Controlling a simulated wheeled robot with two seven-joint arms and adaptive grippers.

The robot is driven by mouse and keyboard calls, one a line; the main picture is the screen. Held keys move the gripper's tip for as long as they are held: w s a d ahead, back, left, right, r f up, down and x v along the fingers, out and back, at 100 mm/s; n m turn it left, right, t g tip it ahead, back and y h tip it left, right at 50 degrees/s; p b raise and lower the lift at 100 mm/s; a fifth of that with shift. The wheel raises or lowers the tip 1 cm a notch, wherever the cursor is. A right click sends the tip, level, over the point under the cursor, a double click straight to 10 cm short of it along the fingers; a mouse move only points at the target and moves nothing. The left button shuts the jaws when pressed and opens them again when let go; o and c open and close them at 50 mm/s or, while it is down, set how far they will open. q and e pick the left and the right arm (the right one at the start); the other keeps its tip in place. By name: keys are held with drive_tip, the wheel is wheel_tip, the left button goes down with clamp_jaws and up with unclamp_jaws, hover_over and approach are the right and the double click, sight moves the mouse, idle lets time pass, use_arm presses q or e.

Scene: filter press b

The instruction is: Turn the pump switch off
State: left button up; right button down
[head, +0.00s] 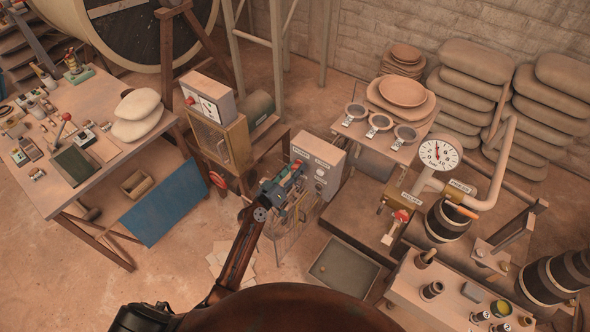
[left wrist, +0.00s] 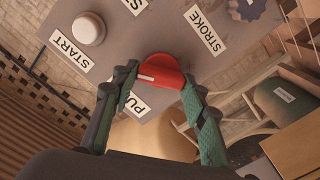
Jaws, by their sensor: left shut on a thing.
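The pump switch is a red knob (left wrist: 162,72) with a small pale label on it, on the grey panel in the left wrist view. A partly hidden label (left wrist: 135,104) beside it begins with "PU". My left gripper (left wrist: 160,90) has one fingertip on each side of the knob and is shut on it. In the head view my left gripper (head: 284,186) is at the front of the grey control box (head: 327,153) and hides part of it. My right gripper is not in view.
On the same panel are a pale round button (left wrist: 89,29) near a START label (left wrist: 69,52), and a STROKE label (left wrist: 204,30) near a dark blue knob (left wrist: 246,8). An open grey tray (head: 343,267) lies on the floor right of my arm. A worktable (head: 110,190) stands left.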

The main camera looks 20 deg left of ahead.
use_arm(q)
drive_tip(key=n, duration=0.5)
drive_tip(key=shift+n, duration=0.3)
drive_tip(key=n+p, duration=0.1)
drive_tip(key=n, duration=0.4)
drive_tip(key=shift+a+f+n, duration=0.1)
drive_tip(key=shift+f+n, duration=0.05)
drive_tip(key=shift+n, duration=0.15)
drive_tip(key=o, duration=1.2)
drive_tip(key=shift+c, duration=0.2)
drive_tip(key=v, duration=1.2)
